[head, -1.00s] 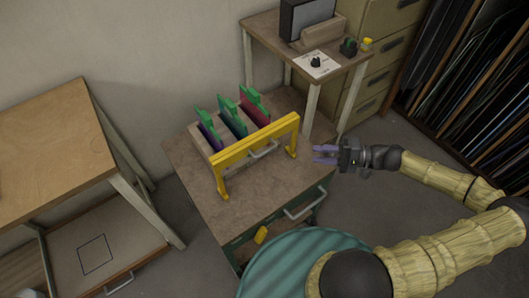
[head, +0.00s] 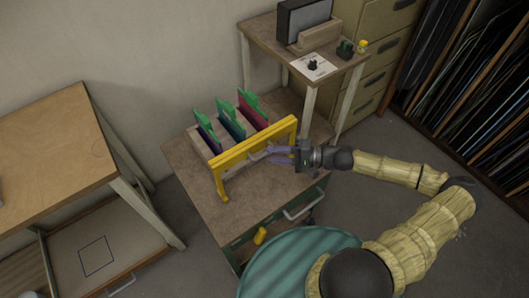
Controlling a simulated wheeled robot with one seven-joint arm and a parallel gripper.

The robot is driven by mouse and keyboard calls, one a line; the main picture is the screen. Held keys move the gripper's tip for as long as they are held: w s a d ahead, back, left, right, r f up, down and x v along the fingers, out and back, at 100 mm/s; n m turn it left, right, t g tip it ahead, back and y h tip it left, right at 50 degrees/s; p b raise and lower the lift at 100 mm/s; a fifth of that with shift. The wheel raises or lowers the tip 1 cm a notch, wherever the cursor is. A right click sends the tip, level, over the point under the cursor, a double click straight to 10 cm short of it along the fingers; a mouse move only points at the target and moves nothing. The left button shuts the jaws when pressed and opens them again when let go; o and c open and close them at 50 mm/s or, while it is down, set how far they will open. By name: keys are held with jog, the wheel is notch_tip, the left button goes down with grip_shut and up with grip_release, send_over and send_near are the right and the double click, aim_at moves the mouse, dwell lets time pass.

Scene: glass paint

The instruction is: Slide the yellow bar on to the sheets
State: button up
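The yellow bar (head: 254,139) is a frame with a leg at each end, standing on the brown top of a cabinet. A grey handle (head: 257,155) sits on its near side. Behind the bar, several dark coloured sheets with green tops, such as the red sheet (head: 252,116), stand upright in a pale rack. My gripper (head: 272,154) is in front of the bar's right half, its purple fingers pointing left at the handle. The fingers look a little apart. I cannot tell whether they touch the handle.
The cabinet top (head: 260,187) is clear in front of the bar. A drawer handle (head: 304,205) sticks out below. A small table (head: 263,34) with a control knob card (head: 313,66) stands behind. A wooden table (head: 45,140) is at left.

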aim_at(265, 153)
jog(key=x, duration=0.4)
grip_shut()
